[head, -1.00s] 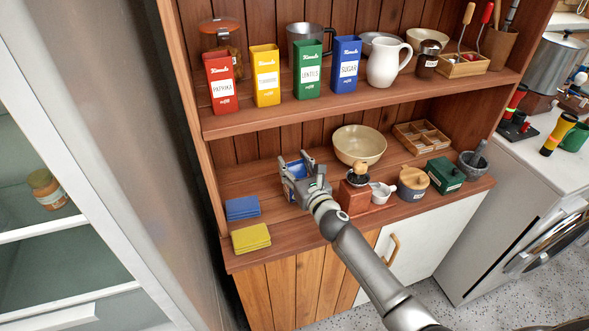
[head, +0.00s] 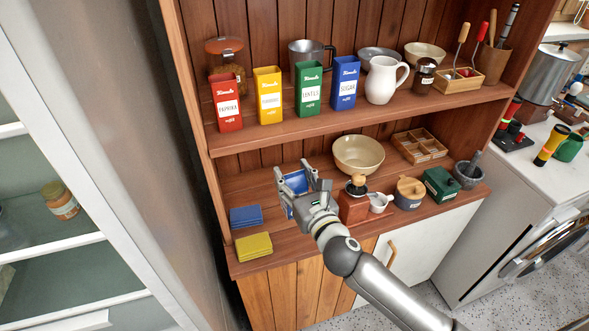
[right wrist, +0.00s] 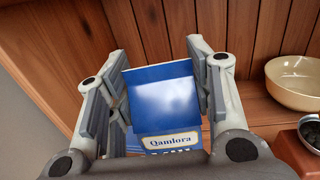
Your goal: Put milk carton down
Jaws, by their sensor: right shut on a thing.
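The milk carton is a blue box (head: 295,182) with a white label reading "Qamlora" in the right wrist view (right wrist: 163,98). It is at the lower wooden shelf (head: 275,222), left of the cream bowl. My right gripper (head: 304,180) is shut on it, with a finger on either side, as the right wrist view also shows (right wrist: 160,85). The carton's lower part is hidden by the hand, so I cannot tell whether its base touches the shelf. My left gripper is not in view.
Blue cloths (head: 246,216) and yellow cloths (head: 254,246) lie left of the hand. A cream bowl (head: 358,155) stands behind right, a red-brown grinder (head: 353,207) close right. The upper shelf (head: 290,128) overhangs behind, holding tins and a white jug (head: 383,82).

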